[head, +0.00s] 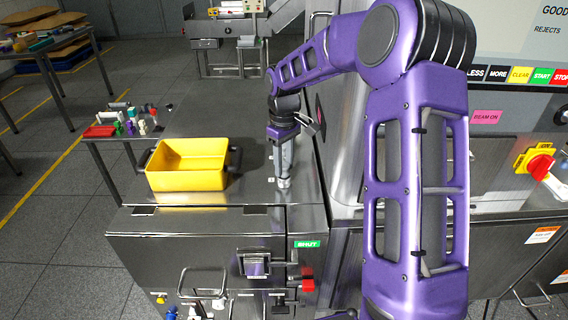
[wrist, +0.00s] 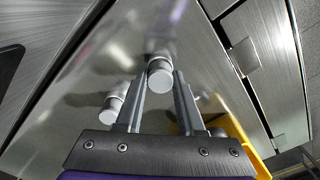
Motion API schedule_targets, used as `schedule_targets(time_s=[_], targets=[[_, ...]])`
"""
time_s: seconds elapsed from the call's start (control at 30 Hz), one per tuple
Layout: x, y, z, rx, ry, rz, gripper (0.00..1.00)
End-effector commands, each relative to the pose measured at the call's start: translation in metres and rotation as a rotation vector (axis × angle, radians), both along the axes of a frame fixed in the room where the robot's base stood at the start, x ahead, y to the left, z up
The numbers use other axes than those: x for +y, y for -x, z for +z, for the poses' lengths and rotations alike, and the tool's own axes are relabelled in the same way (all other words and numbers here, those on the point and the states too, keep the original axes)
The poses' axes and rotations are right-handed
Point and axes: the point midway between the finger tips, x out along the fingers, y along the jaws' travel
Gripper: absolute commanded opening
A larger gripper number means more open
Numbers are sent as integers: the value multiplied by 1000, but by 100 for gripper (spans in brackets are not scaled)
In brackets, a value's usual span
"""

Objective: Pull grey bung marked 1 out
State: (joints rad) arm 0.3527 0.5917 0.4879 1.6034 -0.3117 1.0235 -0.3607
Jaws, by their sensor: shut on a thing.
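My gripper (head: 284,163) points down at the steel top, right of the yellow tub. In the wrist view its two fingers (wrist: 163,78) are shut on a grey bung (wrist: 160,79), a short round plug with a pale end face. The bung's foot shows below the fingers in the head view (head: 284,183), at the steel top. I cannot tell whether it still sits in a hole. No number is readable on it. A second grey bung (wrist: 112,109) stands apart, left of the fingers in the wrist view.
A yellow tub (head: 188,182) stands on the steel top (head: 235,195), with its edge near my fingers in the wrist view (wrist: 240,135). The steel cabinet wall (head: 340,140) rises close on the right.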

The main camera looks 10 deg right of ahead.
Motion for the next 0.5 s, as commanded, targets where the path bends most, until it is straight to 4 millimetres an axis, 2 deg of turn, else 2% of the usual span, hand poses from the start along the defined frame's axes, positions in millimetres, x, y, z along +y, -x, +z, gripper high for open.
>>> schedule_targets(time_s=[0.5], targets=[[0,0,24,0,0,0,0]])
